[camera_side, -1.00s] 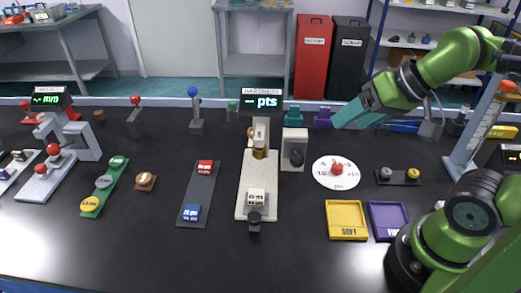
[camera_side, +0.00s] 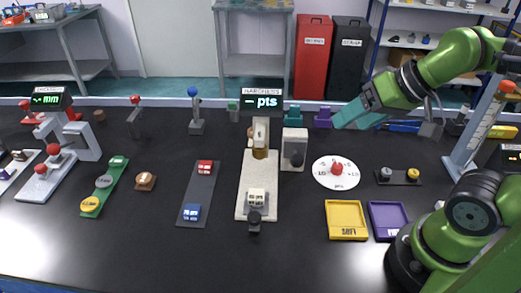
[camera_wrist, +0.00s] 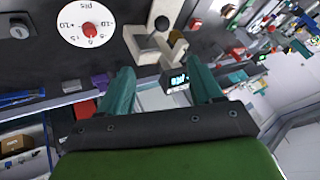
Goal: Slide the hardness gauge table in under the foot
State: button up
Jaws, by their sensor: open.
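The gauge table (camera_side: 257,196), a small whitish block with dark marks, sits at the plate's front end, apart from the foot. A black knob (camera_side: 254,217) is at its front. My gripper (camera_side: 343,121) is open and empty, raised to the right of the gauge. In the wrist view its teal fingers (camera_wrist: 162,86) are spread; part of the gauge shows beyond them.
A grey box with a black knob (camera_side: 296,150) stands right of the gauge head. Further right are a white dial (camera_side: 323,178) with a red knob, a yellow tray (camera_side: 346,232) and a purple tray (camera_side: 387,232). A dark strip (camera_side: 198,195) with red and blue blocks lies left.

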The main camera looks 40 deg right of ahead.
jog(key=shift+c, duration=0.5)
jog(key=shift+a+f, duration=0.1)
jog(key=shift+a, duration=0.1)
jog(key=m+g+h, duration=0.2)
jog(key=m+g, duration=0.5)
jog(key=m, duration=0.1)
send_over(255, 215)
notch_tip(255, 215, down, 4)
notch_tip(255, 215, down, 17)
jog(key=shift+r, duration=0.15)
grip_shut()
